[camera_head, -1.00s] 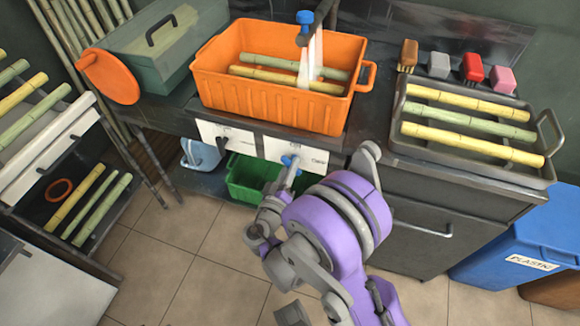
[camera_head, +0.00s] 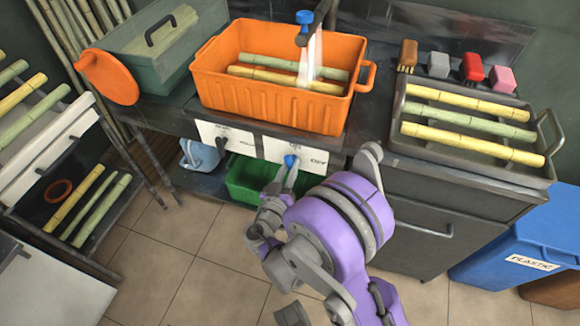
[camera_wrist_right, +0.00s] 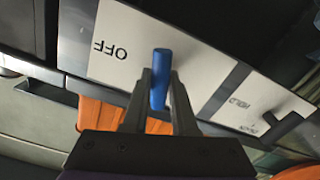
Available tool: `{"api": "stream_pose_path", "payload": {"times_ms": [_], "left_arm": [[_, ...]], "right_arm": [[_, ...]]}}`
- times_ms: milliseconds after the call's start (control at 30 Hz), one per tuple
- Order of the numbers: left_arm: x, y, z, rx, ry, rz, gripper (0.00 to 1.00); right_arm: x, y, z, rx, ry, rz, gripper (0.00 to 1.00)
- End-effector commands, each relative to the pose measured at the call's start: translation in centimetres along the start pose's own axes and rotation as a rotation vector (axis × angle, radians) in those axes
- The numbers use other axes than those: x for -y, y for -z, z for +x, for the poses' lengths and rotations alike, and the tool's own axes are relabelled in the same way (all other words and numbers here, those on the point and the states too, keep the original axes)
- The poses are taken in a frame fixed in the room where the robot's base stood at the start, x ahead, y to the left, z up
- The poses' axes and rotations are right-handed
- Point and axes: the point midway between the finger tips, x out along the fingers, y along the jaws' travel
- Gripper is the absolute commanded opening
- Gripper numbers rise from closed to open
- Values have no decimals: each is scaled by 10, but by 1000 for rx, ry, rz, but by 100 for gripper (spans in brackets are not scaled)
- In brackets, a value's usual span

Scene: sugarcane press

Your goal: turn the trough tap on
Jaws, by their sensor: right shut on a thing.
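A blue handle (camera_head: 291,161) sits on a white panel (camera_head: 262,146) on the counter front, below the orange trough (camera_head: 270,107). The panel carries ON at the top and OFF at the right. My right gripper (camera_head: 284,174) is shut on the blue handle, with its fingers partly hidden by my wrist. The right wrist view shows the blue handle (camera_wrist_right: 160,78) upright between the two fingers (camera_wrist_right: 163,92), with OFF to its left. A faucet with a blue top (camera_head: 305,17) stands over the trough, with a whitish stream below it. My left gripper is not in view.
A second white panel with a dark handle (camera_head: 221,144) is left of the blue handle. A green bin (camera_head: 250,183) stands below. A grey tray (camera_head: 478,168) of cane lies right. The floor (camera_head: 190,250) at front left is clear.

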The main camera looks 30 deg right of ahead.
Motion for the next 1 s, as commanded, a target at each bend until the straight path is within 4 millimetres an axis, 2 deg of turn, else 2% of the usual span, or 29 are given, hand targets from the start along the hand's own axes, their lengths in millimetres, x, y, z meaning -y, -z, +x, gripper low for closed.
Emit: {"api": "stream_pose_path", "payload": {"times_ms": [233,267,400,767,867,1000], "left_arm": [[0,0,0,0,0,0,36],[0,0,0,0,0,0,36],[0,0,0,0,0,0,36],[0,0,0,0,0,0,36],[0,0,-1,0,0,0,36],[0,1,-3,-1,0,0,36]], "right_arm": [[1,0,0,0,2,-1,0],[1,0,0,0,2,-1,31],[0,0,0,0,1,-1,55],[1,0,-5,-1,1,-2,55],[1,0,-17,-1,4,-1,55],[2,1,-45,-2,7,0,55]]}}
